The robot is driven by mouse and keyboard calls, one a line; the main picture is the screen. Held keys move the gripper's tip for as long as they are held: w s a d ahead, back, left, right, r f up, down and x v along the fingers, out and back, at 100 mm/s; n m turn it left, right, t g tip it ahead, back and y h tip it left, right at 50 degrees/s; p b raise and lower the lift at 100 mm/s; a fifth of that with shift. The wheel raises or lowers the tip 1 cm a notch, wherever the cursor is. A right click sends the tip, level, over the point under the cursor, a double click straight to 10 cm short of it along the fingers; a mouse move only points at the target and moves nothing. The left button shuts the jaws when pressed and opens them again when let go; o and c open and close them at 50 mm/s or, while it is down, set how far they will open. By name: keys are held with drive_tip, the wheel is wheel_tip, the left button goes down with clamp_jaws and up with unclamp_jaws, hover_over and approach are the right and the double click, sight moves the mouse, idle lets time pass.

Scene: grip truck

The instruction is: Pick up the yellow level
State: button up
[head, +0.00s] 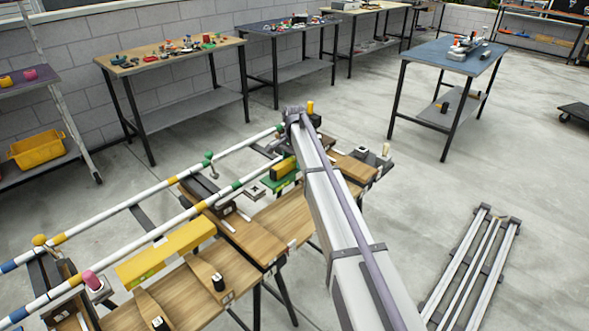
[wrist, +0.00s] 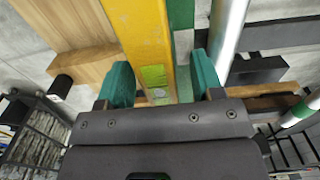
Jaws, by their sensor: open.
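The yellow level (wrist: 148,40) runs from the top of the wrist view down between my gripper's (wrist: 164,82) two teal fingers. Its green vial window (wrist: 154,76) shows near the fingers. My gripper is open, with the level nearer the left finger; I cannot tell whether they touch. The level's lower end is hidden behind the gripper body. In the head view, a short yellow piece (head: 284,167) lies by green parts beside my arm, and a longer yellow bar (head: 166,252) lies farther left. My fingers are not clear there.
A silver pipe (wrist: 230,35) lies close to the right finger, and wooden boards (wrist: 60,30) lie at left. White striped pipes (head: 130,244) span the wooden bench. Other tables stand behind, including a blue one (head: 445,58). A metal rail frame (head: 471,268) lies on the floor at right.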

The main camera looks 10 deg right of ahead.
drive_tip(key=shift+r, duration=0.15)
drive_tip(key=c, duration=1.1)
